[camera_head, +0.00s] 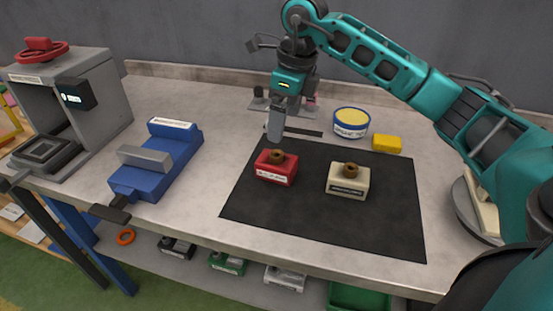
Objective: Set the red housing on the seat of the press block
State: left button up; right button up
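The red housing (276,174), a small block with a brown-gold round part on top and a white label, sits on the left part of the black mat (322,219). The press block is most likely the grey frame (113,101) with a red handwheel (41,50) at the far left; a dark square seat (44,151) lies in its opening and looks empty. My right gripper (275,126) points down just above and behind the red housing, apart from it. Its fingers overlap in this view, so their opening cannot be told. My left gripper is not in view.
A cream housing (347,181) stands right of the red one. A blue vise (157,167) stands between press and mat. A shelf with several parts is below.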

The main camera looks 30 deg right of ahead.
aim_at(276, 160)
jog(key=f, duration=0.4)
jog(key=a+f, duration=0.1)
jog(key=f, duration=0.7)
jog(key=shift+w+a, duration=0.3)
jog(key=shift+w, duration=0.05)
jog(key=shift+c, duration=0.2)
jog(key=c, duration=1.5)
jog(key=shift+w, duration=0.1)
jog(key=shift+c, duration=0.3)
jog(key=shift+r, duration=0.2)
